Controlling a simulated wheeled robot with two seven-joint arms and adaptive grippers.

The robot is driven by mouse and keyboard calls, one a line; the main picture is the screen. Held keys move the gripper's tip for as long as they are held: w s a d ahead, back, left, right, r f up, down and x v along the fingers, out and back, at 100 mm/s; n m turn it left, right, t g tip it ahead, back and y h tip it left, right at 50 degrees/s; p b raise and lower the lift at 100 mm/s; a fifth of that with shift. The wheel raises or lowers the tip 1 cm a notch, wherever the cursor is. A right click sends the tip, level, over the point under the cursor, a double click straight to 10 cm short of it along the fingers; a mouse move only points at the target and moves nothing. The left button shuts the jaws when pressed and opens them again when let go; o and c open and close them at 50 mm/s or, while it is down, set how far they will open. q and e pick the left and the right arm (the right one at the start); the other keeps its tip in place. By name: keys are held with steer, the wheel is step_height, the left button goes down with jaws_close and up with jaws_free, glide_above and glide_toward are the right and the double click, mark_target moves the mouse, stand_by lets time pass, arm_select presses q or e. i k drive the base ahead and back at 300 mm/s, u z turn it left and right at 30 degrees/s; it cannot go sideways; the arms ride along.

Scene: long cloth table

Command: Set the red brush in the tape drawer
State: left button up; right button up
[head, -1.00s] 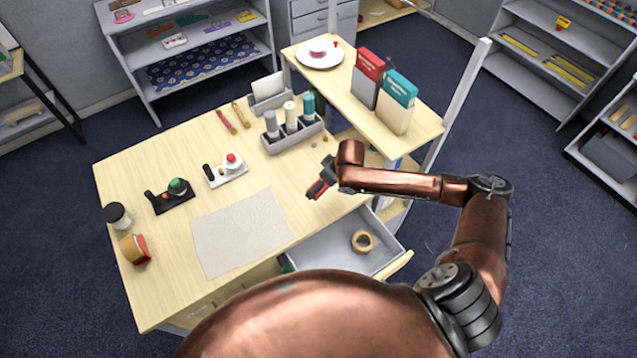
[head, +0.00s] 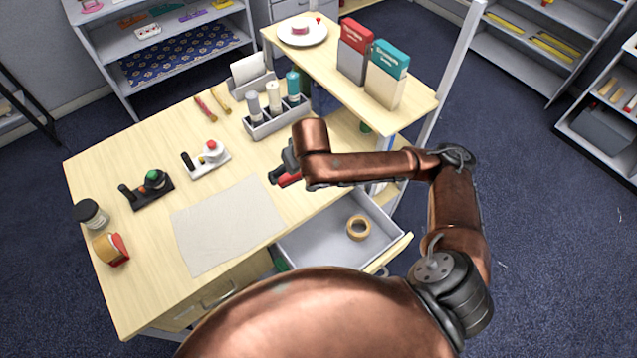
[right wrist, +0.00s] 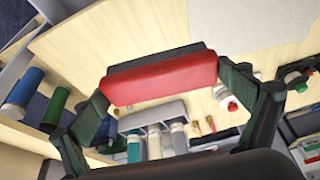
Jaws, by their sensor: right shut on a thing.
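The red brush (head: 288,179) is held in my right gripper (head: 283,170), above the table between the bottle caddy and the open drawer. In the right wrist view the brush (right wrist: 165,82) shows as a red block with a dark strip along one side, clamped crosswise between both fingers (right wrist: 160,88). The tape drawer (head: 318,240) is pulled out at the front right of the table. A tan tape roll (head: 358,228) lies in its right part. Something green shows at its left front, mostly hidden by my body. My left gripper is not in view.
A bottle caddy (head: 280,117) stands behind the gripper. A raised shelf (head: 400,113) with a red box (head: 354,52) and a teal box (head: 387,77) is at the right. A pale cloth (head: 225,225) lies left of the drawer. The drawer's middle has free room.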

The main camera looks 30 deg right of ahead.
mark_target(320, 260)
steer(key=z, duration=1.7)
steer(key=k, duration=0.9)
steer(key=u, duration=1.15)
steer(key=i, duration=0.5)
steer(key=u, duration=0.05)
